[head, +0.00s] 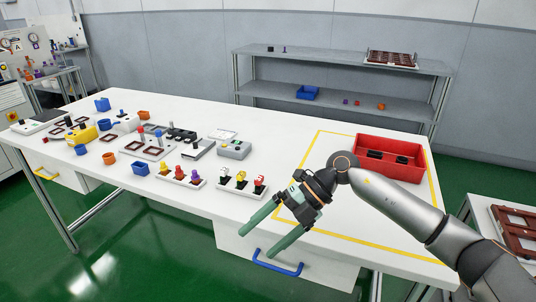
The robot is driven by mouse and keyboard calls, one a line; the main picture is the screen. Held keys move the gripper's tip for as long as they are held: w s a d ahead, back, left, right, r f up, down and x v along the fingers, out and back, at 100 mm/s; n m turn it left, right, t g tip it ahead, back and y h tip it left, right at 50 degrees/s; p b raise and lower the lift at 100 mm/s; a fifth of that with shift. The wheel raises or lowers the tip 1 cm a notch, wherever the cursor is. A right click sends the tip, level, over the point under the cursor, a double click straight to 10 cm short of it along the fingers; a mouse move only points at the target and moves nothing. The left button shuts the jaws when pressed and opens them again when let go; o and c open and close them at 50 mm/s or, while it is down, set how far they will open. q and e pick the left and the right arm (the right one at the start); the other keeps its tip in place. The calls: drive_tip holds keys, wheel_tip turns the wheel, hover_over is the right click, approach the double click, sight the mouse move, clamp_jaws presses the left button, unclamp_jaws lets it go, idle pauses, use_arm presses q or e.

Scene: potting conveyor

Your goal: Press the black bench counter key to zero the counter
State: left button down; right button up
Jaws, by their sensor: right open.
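My right gripper (258,242) reaches in from the right with its two green fingers apart and nothing between them. Its fingertips show in front of the white bench's (310,150) front edge. A small grey box (234,149) stands on the bench, up and left of the gripper, apart from it. It may be the bench counter, but its key is too small to make out. Dark parts (182,135) sit on a unit left of the box; I cannot tell whether one is the black key. My left gripper is not in view.
Two trays with coloured knobs (181,176) and numbered pieces (243,184) stand near the front edge. A red crate (407,158) sits at the right, inside a yellow outline. Cups and small fixtures crowd the left half. The bench between the grey box and the crate is clear.

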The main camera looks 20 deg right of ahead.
drive_tip(key=s+a+r+m+t+y, duration=0.2)
drive_tip(key=a+m+t+y, duration=0.6)
drive_tip(key=a+y, duration=0.15)
drive_tip(key=d+f+m+t+h, duration=0.35)
drive_tip(key=f+m+h, duration=0.3)
drive_tip(key=m, duration=0.25)
drive_tip(key=d+f+m+t+h, duration=0.3)
drive_tip(key=f+m+t+h, duration=0.25)
drive_tip(key=f+m, duration=0.2)
drive_tip(key=s+d+f+m+g+h, duration=0.2)
drive_tip(key=s+f+m+g, duration=0.1)
drive_tip(key=s+f, duration=0.4)
drive_tip(key=s+d+f+m+g+h, duration=0.2)
drive_tip(key=s+f+m+g, duration=0.1)
drive_tip(key=s+f, duration=0.4)
drive_tip(key=shift+s+f+g, duration=0.3)
drive_tip(key=shift+s+g, duration=0.35)
drive_tip(key=shift+g, duration=0.05)
drive_tip(key=shift+h, duration=0.25)
drive_tip(key=shift+c, duration=0.3)
